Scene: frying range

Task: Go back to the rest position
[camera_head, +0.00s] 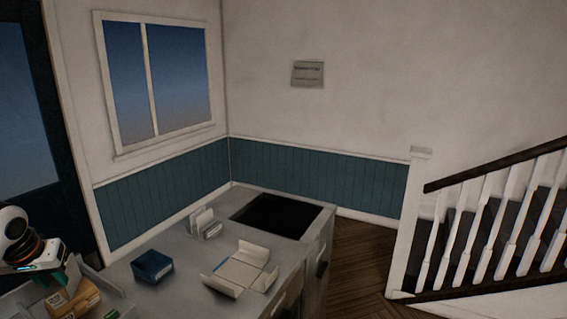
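My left arm comes in at the lower left edge, with a white and black wrist and an orange ring. My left gripper (70,272) is at its end, small and dark, just above a tan box (76,301) near the bottom left corner. I cannot tell whether its fingers are open or shut, or whether they touch the box. My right gripper is not in view.
The grey counter (190,285) bears a blue open box (152,266), an unfolded white carton (240,271), a small white holder (204,224) and a black recessed panel (276,215). Wooden floor (355,262) lies right of it, before a staircase with white railings (490,232).

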